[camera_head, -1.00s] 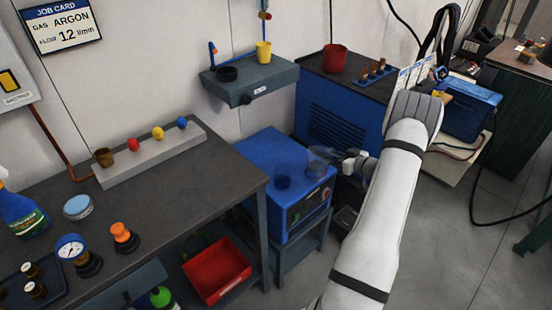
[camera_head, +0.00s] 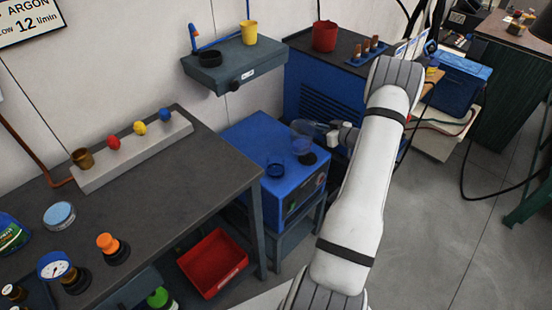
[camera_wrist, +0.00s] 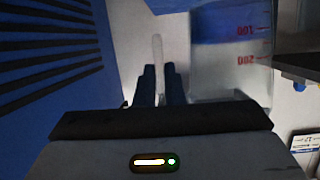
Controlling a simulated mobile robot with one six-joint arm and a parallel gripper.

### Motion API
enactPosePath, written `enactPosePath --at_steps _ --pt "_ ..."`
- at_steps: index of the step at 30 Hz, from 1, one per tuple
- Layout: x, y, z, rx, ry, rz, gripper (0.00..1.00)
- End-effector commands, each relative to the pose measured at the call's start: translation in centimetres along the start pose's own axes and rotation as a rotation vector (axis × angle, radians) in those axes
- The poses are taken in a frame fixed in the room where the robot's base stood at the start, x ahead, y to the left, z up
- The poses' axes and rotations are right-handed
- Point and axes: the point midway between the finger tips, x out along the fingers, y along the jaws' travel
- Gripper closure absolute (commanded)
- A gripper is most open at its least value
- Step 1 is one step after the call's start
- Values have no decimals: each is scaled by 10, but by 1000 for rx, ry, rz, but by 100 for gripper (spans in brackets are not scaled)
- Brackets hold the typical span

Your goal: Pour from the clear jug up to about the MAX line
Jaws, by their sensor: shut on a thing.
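The clear jug (camera_head: 302,136) is at the right of the blue cabinet's top, its outline faint. In the wrist view, the jug (camera_wrist: 231,60) shows red marks 100 and 200, upside down in the picture. My gripper (camera_head: 331,129) is shut on the jug's handle; the wrist view shows the handle between its dark fingers (camera_wrist: 159,84). I cannot make out a MAX line or the liquid level, nor exactly how far the jug tilts.
The blue cabinet (camera_head: 243,139) stands between the grey workbench (camera_head: 150,215) and a larger blue machine (camera_head: 300,75). A wall shelf (camera_head: 235,65) with a black dish and a yellow cup (camera_head: 249,32) is above it. A red bin (camera_head: 213,262) is below the bench.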

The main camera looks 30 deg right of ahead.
Motion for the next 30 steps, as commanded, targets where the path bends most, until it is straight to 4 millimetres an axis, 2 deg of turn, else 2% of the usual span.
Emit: enactPosePath --at_steps 16,25,30 --pt "-6 -24 -24 -280 -9 80 100" --pt "-9 -47 -37 -466 -18 139 100" --pt "-12 -63 -52 -569 -24 170 100"
